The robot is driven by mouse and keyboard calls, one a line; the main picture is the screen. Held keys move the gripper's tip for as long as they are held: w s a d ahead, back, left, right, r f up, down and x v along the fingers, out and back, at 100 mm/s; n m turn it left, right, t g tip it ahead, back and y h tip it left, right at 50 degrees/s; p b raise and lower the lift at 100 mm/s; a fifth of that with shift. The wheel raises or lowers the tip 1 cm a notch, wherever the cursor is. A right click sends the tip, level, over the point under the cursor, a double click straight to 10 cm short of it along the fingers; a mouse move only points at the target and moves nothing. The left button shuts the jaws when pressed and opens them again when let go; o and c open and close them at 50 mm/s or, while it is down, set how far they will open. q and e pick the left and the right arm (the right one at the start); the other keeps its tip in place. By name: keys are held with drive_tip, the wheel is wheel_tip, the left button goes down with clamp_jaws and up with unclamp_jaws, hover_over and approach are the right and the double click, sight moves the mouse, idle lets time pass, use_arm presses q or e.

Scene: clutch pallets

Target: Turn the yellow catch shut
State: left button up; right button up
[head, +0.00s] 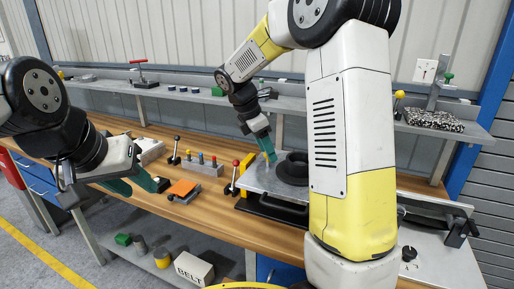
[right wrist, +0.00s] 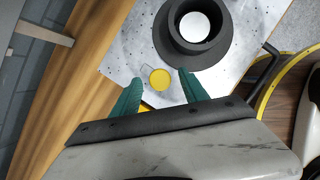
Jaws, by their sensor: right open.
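The yellow catch (right wrist: 160,79) shows in the right wrist view as a round yellow knob with a small pale tab beside it, on a speckled grey plate (right wrist: 118,62). It lies just ahead of my right gripper (right wrist: 156,92), between the lines of its two green fingers. That gripper is open, with nothing seen in its grip; I cannot tell if it touches the catch. In the head view, my right gripper (head: 267,150) hangs over the plate (head: 262,181), and I cannot make out the catch. My left gripper (head: 138,184) is open and empty at the left, near the bench's front edge.
A dark round clutch part (head: 292,169) stands on the plate, close to my right gripper. A red-knobbed lever (head: 234,176) is left of the plate. An orange piece (head: 184,188) and a block with coloured pegs (head: 203,167) lie farther left. A shelf (head: 180,95) runs behind.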

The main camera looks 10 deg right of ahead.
drive_tip(key=shift+c, duration=0.2)
clamp_jaws()
drive_tip(key=shift+m, duration=0.4)
drive_tip(key=m, duration=0.1)
drive_tip(key=m+g, duration=0.1)
drive_tip(key=m, duration=0.1)
drive_tip(key=shift+w+m+g, duration=0.25)
drive_tip(key=shift+m+g, duration=0.05)
drive_tip(key=shift+m, duration=0.1)
drive_tip(key=m, duration=0.2)
drive_tip(key=m+g, duration=0.1)
drive_tip(key=m, duration=0.1)
drive_tip(key=shift+w+g+y, duration=0.15)
drive_tip(key=shift+g+y, duration=0.15)
drive_tip(key=shift+y, duration=0.1)
drive_tip(key=m, duration=0.2)
drive_tip(key=m+g+y, duration=0.1)
drive_tip(key=m, duration=0.2)
drive_tip(key=shift+w+d, duration=0.1)
drive_tip(key=shift+d, duration=0.1)
drive_tip(key=m, duration=0.2)
drive_tip(key=m+y, duration=0.1)
drive_tip(key=m, duration=0.1)
drive_tip(key=shift+d+g+y, duration=0.1)
drive_tip(key=shift+g+y, duration=0.2)
drive_tip(key=shift+g, duration=0.1)
drive_tip(key=shift+m, duration=0.3)
